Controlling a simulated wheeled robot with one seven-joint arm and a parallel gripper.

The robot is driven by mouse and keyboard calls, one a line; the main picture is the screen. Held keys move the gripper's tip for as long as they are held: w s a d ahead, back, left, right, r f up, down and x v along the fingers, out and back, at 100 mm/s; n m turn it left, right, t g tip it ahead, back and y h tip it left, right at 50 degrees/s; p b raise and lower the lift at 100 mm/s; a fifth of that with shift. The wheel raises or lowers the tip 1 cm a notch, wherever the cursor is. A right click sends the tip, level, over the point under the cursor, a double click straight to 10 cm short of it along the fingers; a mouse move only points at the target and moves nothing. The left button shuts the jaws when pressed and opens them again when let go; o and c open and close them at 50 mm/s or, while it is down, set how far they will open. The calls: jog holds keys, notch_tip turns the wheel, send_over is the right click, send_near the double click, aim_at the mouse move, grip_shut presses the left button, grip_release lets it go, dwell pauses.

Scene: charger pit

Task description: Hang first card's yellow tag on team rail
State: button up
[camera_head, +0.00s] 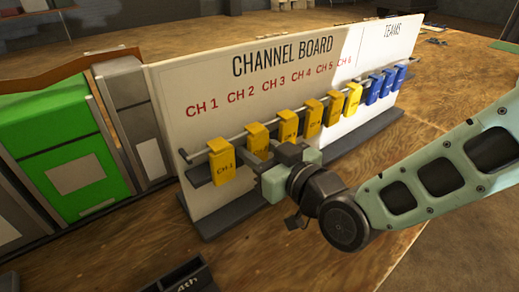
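The channel board (215,118) stands upright on the wooden table, with red labels CH 1 to CH 6. Several yellow tags hang in a row along its rail; the nearest reads CH 1 (221,162). The second yellow tag (258,136) hangs just above my gripper (264,160). My gripper points at the board between the nearest tag and the third yellow tag (288,126). Its fingers are partly hidden by its own body, and I cannot tell whether they touch a tag. Several blue tags (373,90) hang at the right end, under the TEAMS label. No card's text is readable.
A dark holder (186,276) marked "4th" sits at the bottom edge; its contents are not clear. A green and grey cabinet-like unit (66,160) stands left of the board.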

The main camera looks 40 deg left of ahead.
jog(key=shift+r, duration=0.2)
jog(key=shift+r+p, duration=0.45)
jog(key=shift+r, duration=0.3)
jog(key=b+v, duration=0.1)
jog(key=v, duration=0.9)
jog(key=shift+f+b, duration=0.4)
jog(key=shift+f, duration=0.15)
dwell(0.3)
